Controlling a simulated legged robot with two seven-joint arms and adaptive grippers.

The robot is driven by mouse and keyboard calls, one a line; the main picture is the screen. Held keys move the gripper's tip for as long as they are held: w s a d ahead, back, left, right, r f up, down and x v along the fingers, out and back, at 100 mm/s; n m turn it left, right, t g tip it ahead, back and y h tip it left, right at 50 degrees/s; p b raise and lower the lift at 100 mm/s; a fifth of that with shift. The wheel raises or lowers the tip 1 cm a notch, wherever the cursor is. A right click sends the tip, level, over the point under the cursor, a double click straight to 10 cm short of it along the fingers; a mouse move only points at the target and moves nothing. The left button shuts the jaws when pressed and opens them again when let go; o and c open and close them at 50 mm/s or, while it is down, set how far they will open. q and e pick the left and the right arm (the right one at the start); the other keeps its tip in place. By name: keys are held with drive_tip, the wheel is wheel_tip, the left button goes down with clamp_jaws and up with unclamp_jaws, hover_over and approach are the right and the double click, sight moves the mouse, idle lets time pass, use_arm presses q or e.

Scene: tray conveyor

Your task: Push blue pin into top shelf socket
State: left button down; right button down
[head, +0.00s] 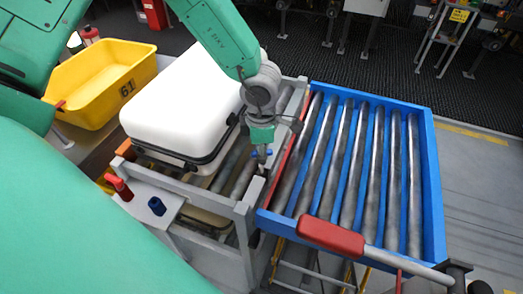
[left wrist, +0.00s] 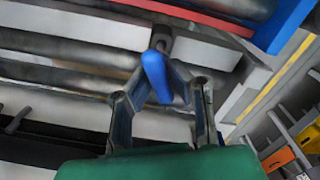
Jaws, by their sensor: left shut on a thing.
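My left gripper (head: 262,160) reaches down to the grey frame rail beside the blue roller conveyor. Its fingers are closed around a blue pin (left wrist: 156,75), seen between the two fingertips in the left wrist view (left wrist: 160,90). In the head view only a small bit of this blue pin (head: 268,152) shows at the fingers. The pin's far end is next to a dark recess in a grey bracket (left wrist: 160,38); I cannot tell whether it is inside. A red pin (head: 119,188) and a second blue piece (head: 157,206) stand on the grey shelf plate at left. My right gripper is not in view.
A white lidded case (head: 190,105) lies on the rollers left of my gripper. The blue-framed roller conveyor (head: 432,170) at right is empty. A red-ended bar (head: 330,238) crosses its near edge.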

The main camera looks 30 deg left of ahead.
use_arm(q)
drive_tip(key=shift+f+b, duration=1)
drive_tip(key=shift+f, duration=1)
drive_tip(key=c, duration=1.4)
unclamp_jaws()
drive_tip(key=shift+a, duration=0.1)
drive_tip(key=shift+r, duration=0.5)
wheel_tip(320, 180, up, 11)
drive_tip(key=shift+f, duration=0.1)
